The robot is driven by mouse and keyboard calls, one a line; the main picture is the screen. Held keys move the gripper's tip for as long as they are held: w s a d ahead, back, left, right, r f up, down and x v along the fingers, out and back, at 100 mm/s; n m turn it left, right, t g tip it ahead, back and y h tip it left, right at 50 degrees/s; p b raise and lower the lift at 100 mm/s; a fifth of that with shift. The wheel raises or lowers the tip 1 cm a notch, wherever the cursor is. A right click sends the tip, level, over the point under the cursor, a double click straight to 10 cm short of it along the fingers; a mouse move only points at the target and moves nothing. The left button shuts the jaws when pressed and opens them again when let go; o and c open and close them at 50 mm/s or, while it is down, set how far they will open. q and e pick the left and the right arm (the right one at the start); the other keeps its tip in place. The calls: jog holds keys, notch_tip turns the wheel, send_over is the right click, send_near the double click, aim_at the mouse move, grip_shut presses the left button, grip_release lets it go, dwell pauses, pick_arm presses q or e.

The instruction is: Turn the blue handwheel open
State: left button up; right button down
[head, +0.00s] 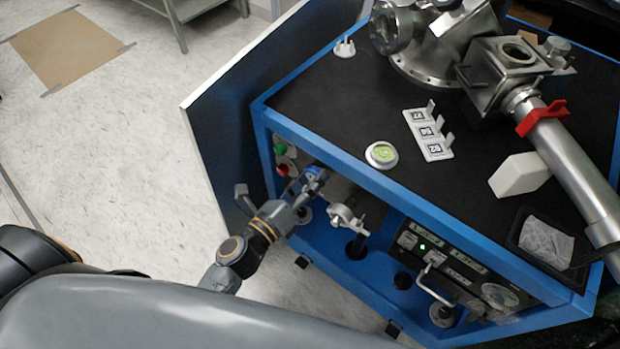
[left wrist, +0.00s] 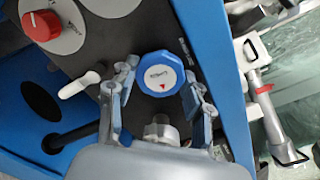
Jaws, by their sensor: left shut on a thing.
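The blue handwheel (left wrist: 157,73) has a white centre cap with dark lettering and a small red mark. It sits on the dark front panel of the blue-framed cart. In the left wrist view the fingers of my left gripper (left wrist: 158,84) stand on either side of the handwheel, shut on its rim. In the head view my left gripper (head: 308,185) reaches the cart's left front corner, and the handwheel (head: 317,173) is mostly hidden by it. My right gripper is not in view.
A red knob (left wrist: 54,25) and a white lever (left wrist: 80,84) sit left of the handwheel in the left wrist view. A metal valve fitting (head: 347,217) is right of my gripper. The black cart top (head: 350,110) carries metal vacuum parts. Open floor (head: 120,130) lies left.

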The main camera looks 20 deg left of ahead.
pick_arm(q)
jog(key=o, duration=1.2)
jog(key=shift+f, duration=0.1)
jog(key=shift+c, duration=0.2)
jog(key=v, duration=1.2)
